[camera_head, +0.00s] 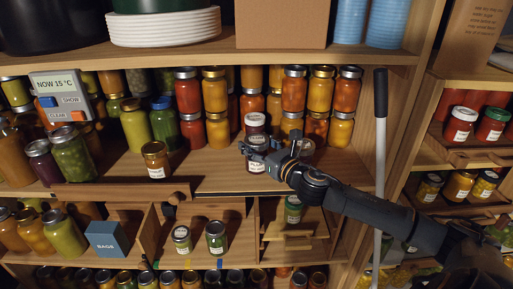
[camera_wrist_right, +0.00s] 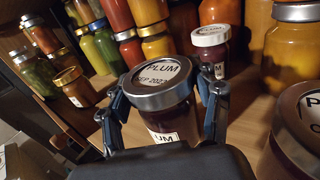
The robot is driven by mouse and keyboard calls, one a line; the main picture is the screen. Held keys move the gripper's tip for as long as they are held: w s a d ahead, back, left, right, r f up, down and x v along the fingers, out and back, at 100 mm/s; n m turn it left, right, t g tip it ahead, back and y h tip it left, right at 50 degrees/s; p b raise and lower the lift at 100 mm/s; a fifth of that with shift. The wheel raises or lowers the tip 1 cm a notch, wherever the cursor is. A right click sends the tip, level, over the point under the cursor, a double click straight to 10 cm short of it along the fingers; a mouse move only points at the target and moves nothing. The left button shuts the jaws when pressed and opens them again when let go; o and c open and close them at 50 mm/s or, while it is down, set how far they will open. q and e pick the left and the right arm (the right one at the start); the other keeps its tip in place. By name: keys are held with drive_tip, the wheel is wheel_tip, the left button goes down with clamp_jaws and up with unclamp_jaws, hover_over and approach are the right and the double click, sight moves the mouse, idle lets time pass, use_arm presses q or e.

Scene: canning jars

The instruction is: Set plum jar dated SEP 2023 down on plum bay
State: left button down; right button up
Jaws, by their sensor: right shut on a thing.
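The plum jar dated SEP 2023 (camera_wrist_right: 160,82) has a silver lid lettered PLUM and SEP 2023 and dark contents. My right gripper (camera_wrist_right: 162,110) is shut around it, a finger on each side. In the head view the held jar (camera_head: 257,166) is at the middle shelf, partly hidden by my right gripper (camera_head: 268,147). I cannot tell whether its base touches the shelf. A white-lidded PLUM jar (camera_wrist_right: 212,45) stands behind it. Another PLUM jar (camera_wrist_right: 300,115) is close on the right. No marking of the plum bay is readable. My left gripper is not in view.
The middle shelf (camera_head: 210,172) is bare left of the held jar, up to an amber jar (camera_head: 156,160). Stacked orange and red jars (camera_head: 214,90) stand behind. A grey upright pole (camera_head: 379,150) is right of the shelf. A blue BAGS box (camera_head: 107,239) sits below.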

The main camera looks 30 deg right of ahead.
drive_tip(key=shift+f, duration=0.65)
drive_tip(key=shift+f, duration=0.15)
drive_tip(key=o, duration=1.6)
drive_tip(key=shift+f, duration=0.1)
drive_tip(key=shift+c, duration=0.2)
